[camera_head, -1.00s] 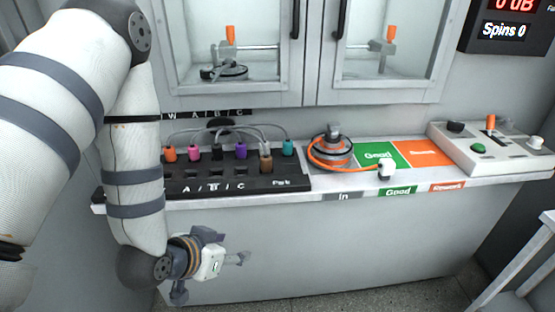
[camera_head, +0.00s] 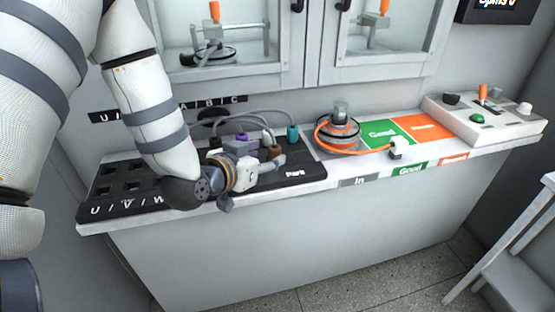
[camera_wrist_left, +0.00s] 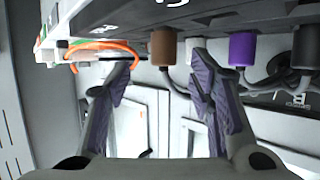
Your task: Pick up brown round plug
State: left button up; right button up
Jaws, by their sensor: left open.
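The brown round plug (camera_head: 275,152) stands upright on the black plug board in the head view, partly hidden by my left gripper. It also shows in the left wrist view as a brown cylinder (camera_wrist_left: 163,46), between the lines of the two fingers and close to the right fingertip. My left gripper (camera_head: 268,160) is open, with its fingers pointing right at the plug row. In the left wrist view both fingers of the left gripper (camera_wrist_left: 158,58) are spread with nothing between their pads; contact with the plug cannot be told. My right gripper is not in view.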

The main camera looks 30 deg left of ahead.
aim_at(272, 150)
pick_arm(q)
jog(key=b+x, duration=0.1)
jog(key=x, duration=0.5)
jog(key=shift+a+r, duration=0.1)
jog(key=shift+a, duration=0.1)
jog(key=shift+r, duration=0.1)
grip_shut()
